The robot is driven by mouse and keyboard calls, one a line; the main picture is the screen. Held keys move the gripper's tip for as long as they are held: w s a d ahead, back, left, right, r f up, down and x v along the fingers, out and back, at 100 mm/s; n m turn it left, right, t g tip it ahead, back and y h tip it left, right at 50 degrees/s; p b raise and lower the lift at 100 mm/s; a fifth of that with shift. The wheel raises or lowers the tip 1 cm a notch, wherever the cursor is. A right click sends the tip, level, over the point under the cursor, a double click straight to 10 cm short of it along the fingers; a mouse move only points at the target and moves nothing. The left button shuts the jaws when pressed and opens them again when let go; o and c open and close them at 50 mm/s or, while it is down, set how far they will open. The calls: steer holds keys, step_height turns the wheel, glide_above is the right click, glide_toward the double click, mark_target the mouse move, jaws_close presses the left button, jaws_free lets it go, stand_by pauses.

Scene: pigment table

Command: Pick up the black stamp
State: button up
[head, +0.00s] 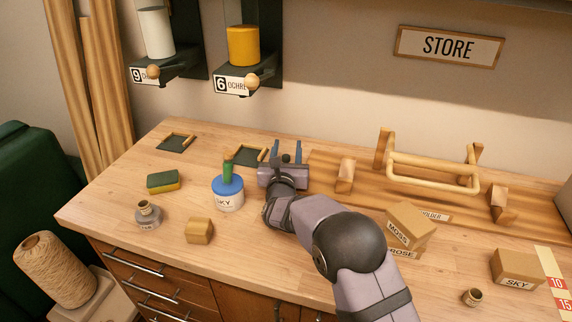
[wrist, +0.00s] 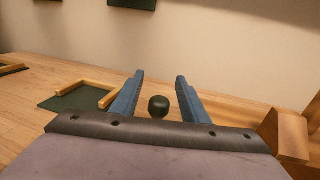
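The black stamp shows as a dark rounded knob (wrist: 158,106) in the wrist view, between the two blue fingers of my gripper (wrist: 160,80) and close to the palm. There is a gap on each side of the knob, and the fingers do not touch it. The stamp's lower part is hidden behind the palm edge. In the head view my gripper (head: 287,148) is open, low over the back of the table, and a small dark spot, the stamp's top (head: 285,158), shows between its fingers.
A dark green pad with wooden edging (head: 250,155) lies just left of my gripper. A blue-lidded SKY jar (head: 228,196) stands in front and left. A wooden holder with a rail (head: 432,178) is to the right. MOSS and ROSE boxes (head: 408,224) are at the front right.

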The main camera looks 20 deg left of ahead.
jaws_close()
steer(key=shift+r, duration=0.2)
step_height(320, 180, up, 10)
steer(key=b, duration=0.1)
steer(key=shift+f, duration=0.15)
